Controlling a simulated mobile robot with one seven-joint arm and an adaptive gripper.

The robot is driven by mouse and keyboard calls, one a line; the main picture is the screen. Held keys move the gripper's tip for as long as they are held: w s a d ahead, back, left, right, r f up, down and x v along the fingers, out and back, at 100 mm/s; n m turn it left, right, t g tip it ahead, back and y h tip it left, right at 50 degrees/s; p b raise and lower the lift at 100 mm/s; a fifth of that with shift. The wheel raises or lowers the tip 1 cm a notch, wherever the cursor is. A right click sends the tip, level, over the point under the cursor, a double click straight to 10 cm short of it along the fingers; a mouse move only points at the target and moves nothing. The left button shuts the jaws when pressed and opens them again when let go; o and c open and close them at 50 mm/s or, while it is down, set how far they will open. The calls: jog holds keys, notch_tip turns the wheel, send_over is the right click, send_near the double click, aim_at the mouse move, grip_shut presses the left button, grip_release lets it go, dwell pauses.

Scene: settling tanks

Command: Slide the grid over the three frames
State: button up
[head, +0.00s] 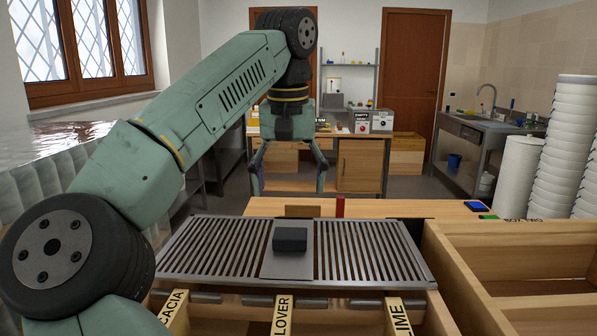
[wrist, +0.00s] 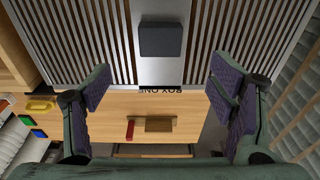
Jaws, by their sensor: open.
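The grid (head: 215,250) is a flat metal panel of dark slots with a plain plate across its middle. A dark block (head: 290,239), like a handle, stands on that plate. It also shows at the top of the wrist view (wrist: 162,40). Three pale wooden strips lettered "ACACIA" (head: 174,309), "CLOVER" (head: 283,314) and "LIME" (head: 398,316), apparently parts of the frames, show at the grid's near edge; the grid hides what lies beyond. My gripper (head: 290,188) is open and empty, pointing down beyond the block. In the wrist view its fingers (wrist: 158,88) are spread wide, apart from the block.
An open wooden box (head: 475,285) stands at the right. A wooden table (head: 390,208) behind the grid holds a red block (head: 340,207), a brown block (head: 302,211) and blue and green pieces. White stacked tubs (head: 570,140) stand far right, a water-topped tank (head: 75,140) left.

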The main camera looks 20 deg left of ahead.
aim_at(290, 233)
jog(key=f, duration=0.7)
jog(key=w+f, duration=0.1)
jog(key=f, duration=0.2)
jog(key=shift+a+f, duration=0.2)
jog(key=shift+f, duration=0.05)
jog(key=c, duration=1.7)
jog(key=shift+s, duration=0.1)
jog(key=shift+s+d+b, duration=0.4)
jog(key=shift+s+b, duration=0.05)
jog(key=shift+s, duration=0.9)
jog(key=shift+s+d+b, duration=0.35)
jog(key=shift+s+b, duration=0.05)
jog(key=shift+s, duration=0.95)
jog(key=shift+s+d+b, duration=0.4)
jog(key=shift+s+b, duration=0.05)
jog(key=shift+s, duration=0.9)
jog(key=shift+s+d, duration=0.7)
jog(key=shift+s, duration=1.6)
jog(key=shift+s+d, duration=0.65)
jog(key=shift+s, duration=1.7)
jog(key=shift+s+d, duration=0.7)
jog(key=shift+s, duration=1.6)
